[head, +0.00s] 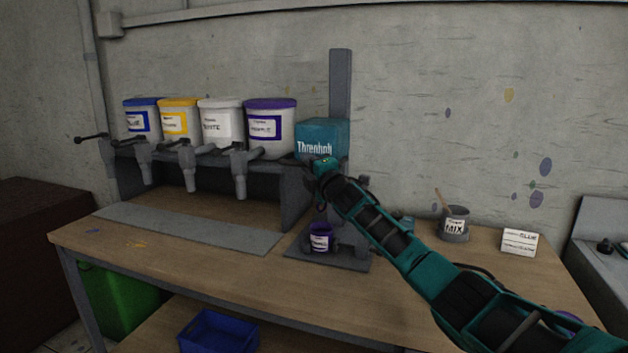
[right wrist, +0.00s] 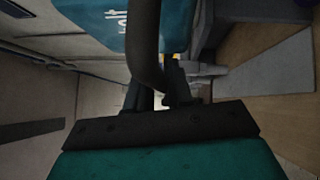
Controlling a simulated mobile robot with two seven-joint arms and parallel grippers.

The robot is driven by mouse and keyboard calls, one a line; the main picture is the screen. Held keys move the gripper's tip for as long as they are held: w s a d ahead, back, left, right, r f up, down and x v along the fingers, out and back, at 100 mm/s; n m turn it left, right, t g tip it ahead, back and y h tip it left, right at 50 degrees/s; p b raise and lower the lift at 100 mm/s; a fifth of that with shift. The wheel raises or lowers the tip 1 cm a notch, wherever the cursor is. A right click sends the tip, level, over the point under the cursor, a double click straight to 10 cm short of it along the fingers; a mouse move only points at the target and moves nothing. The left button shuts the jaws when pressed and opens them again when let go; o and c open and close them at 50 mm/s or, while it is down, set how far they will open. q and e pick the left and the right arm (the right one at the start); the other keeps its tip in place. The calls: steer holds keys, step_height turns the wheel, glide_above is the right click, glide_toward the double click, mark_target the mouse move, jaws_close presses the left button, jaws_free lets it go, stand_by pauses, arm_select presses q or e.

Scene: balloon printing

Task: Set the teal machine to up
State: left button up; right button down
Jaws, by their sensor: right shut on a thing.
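The teal machine (head: 320,132) is a box with white lettering, mounted on a grey upright column (head: 341,80) at the back of the table. Its teal side also shows at the top of the right wrist view (right wrist: 98,18). A dark curved handle (right wrist: 145,45) runs down beside it into my right gripper (right wrist: 165,95). My right gripper (head: 324,167) is at the machine's lower front and shut on this handle; the arm and wrist hide most of the grip. A small purple pot (head: 320,240) stands on the base plate below. My left gripper is not in view.
Blue, yellow, white and purple-lidded buckets (head: 270,128) stand on a grey rack (head: 294,195) with taps at the left. A grey mix cup (head: 455,222) and a white card (head: 520,242) are at the right. The front tabletop (head: 240,275) is clear.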

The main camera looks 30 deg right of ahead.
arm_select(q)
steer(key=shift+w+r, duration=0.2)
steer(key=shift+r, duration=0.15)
arm_select(e)
steer(key=shift+r, duration=0.6)
steer(key=c, duration=1.1)
jaws_free()
steer(key=shift+f, duration=0.15)
steer(key=shift+s+f, duration=0.1)
steer(key=shift+s, duration=0.05)
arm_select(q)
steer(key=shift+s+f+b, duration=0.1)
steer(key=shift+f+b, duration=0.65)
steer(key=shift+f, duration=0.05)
arm_select(e)
steer(key=s, duration=0.4)
steer(key=s+f, duration=0.1)
steer(key=s, duration=0.3)
steer(key=s+a, duration=0.1)
steer(key=s, duration=0.3)
steer(key=shift+s+f, duration=0.25)
